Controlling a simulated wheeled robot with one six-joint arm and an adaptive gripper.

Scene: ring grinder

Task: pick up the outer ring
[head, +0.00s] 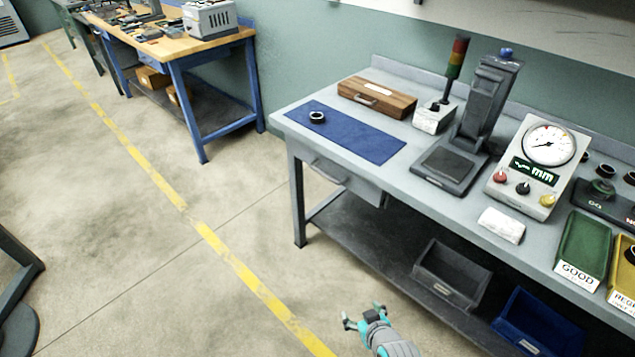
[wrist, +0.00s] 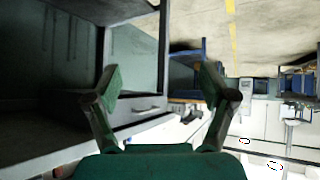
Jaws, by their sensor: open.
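The outer ring (head: 317,117) is a small dark ring with a pale centre. It lies on the left part of the blue mat (head: 362,139) on the grey workbench in the head view. My gripper (head: 364,313) is low in front of the bench, over the floor, well apart from the ring. In the wrist view my gripper (wrist: 168,90) has its two fingers spread wide with nothing between them. I cannot make out the ring in the wrist view.
The bench holds a wooden box (head: 377,98), a stand (head: 478,115), a dial gauge (head: 537,165) and a green GOOD tray (head: 584,250). Grey and blue bins (head: 452,274) sit on the lower shelf. A drawer (head: 335,175) is under the top.

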